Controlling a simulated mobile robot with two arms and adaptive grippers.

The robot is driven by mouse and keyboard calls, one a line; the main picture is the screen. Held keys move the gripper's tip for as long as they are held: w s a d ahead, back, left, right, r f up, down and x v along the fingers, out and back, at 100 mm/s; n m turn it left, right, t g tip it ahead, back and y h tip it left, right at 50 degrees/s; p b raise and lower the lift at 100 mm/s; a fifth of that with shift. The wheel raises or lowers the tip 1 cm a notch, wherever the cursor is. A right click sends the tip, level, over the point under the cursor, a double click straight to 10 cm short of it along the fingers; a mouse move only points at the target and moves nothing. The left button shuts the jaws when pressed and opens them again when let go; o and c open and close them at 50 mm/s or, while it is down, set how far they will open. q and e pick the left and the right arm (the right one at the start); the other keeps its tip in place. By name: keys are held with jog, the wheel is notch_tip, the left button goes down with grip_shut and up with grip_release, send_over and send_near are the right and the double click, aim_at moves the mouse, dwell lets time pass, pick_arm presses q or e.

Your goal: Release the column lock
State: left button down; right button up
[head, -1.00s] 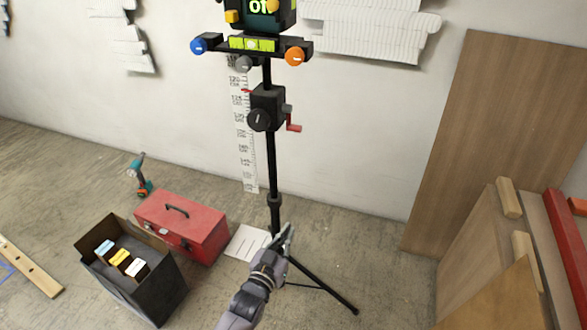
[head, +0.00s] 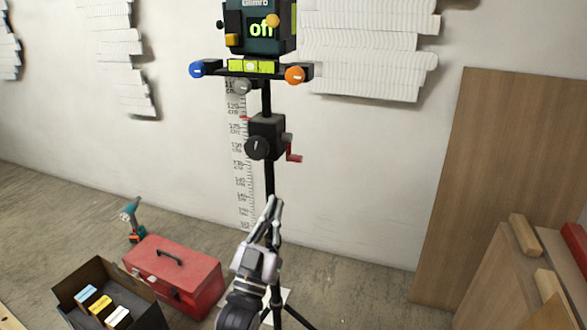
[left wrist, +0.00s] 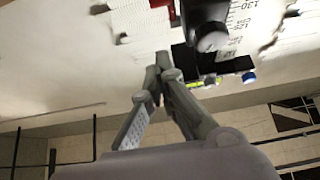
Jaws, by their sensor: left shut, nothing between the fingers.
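A black round knob (head: 257,147) with a white mark sits on the black housing (head: 270,128) on the tripod's column (head: 270,178). A red crank handle (head: 293,157) is on the housing's right side. My left gripper (head: 273,207) points up in front of the column, below the knob and apart from it, shut and empty. In the left wrist view, which is upside down, its fingertips (left wrist: 162,62) are together beside a dark round knob (left wrist: 212,38). My right gripper is not in view.
A red toolbox (head: 175,272) and an open black box (head: 82,318) stand lower left. Boards (head: 490,180) lean right.

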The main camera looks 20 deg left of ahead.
pick_arm(q)
jog(key=w+r, duration=0.4)
jog(key=w, duration=0.7)
jog(key=shift+w+d+b, duration=0.2)
jog(key=shift+b, duration=0.25)
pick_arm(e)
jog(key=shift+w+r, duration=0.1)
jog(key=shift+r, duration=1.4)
pick_arm(q)
jog(key=t+b, duration=0.1)
jog(key=b, duration=0.2)
jog(key=shift+w+f, duration=0.2)
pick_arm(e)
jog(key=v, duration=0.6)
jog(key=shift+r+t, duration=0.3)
